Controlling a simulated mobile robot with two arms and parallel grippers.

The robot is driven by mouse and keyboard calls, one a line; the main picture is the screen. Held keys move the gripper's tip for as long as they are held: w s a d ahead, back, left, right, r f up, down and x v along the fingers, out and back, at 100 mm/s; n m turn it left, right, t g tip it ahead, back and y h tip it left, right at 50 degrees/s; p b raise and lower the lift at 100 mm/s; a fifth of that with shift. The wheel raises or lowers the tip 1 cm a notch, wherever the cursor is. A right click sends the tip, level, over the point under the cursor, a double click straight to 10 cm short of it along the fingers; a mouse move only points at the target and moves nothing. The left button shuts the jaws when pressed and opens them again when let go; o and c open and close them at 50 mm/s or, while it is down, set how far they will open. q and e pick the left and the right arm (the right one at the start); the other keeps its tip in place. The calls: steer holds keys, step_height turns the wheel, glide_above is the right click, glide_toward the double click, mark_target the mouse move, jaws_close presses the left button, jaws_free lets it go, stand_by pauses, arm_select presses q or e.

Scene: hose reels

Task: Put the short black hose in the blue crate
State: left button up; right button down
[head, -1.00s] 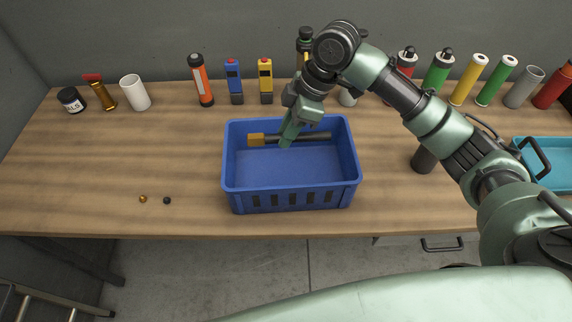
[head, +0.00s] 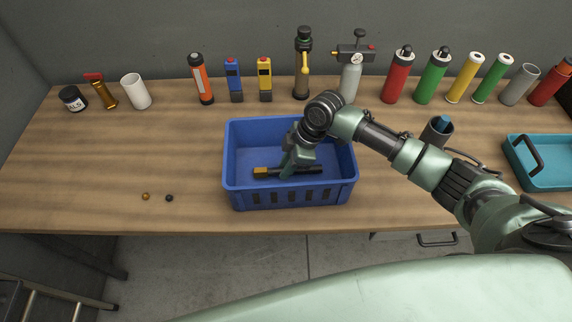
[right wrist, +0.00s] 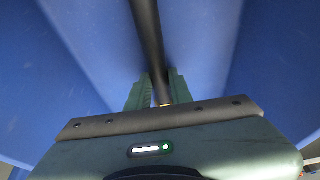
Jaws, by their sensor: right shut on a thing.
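The blue crate (head: 234,187) stands at the middle of the table's front part. My right gripper (head: 287,170) reaches down inside it, shut on the short black hose (head: 308,170). The hose has a yellow end (head: 261,173) at its left and lies crosswise, low in the crate near the front wall. I cannot tell whether it touches the floor. In the right wrist view, the hose (right wrist: 149,40) runs between both fingers (right wrist: 160,90), with blue crate surfaces around it. My wrist hides part of the crate's back right side. My left gripper is not in view.
Behind the crate stands a row of bottles and tools, including an orange flashlight (head: 201,80) and a red cylinder (head: 396,78). A dark cup (head: 436,133) stands to the right, near a teal tray (head: 529,174). The table left of the crate is mostly clear.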

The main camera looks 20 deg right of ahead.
steer(key=c, duration=1.3)
jaws_free()
steer(key=shift+o, duration=0.2)
steer(key=shift+r, duration=0.1)
steer(key=b+v, duration=0.2)
steer(key=v, duration=0.9)
steer(key=shift+d+r, duration=0.25)
steer(key=shift+r, duration=0.1)
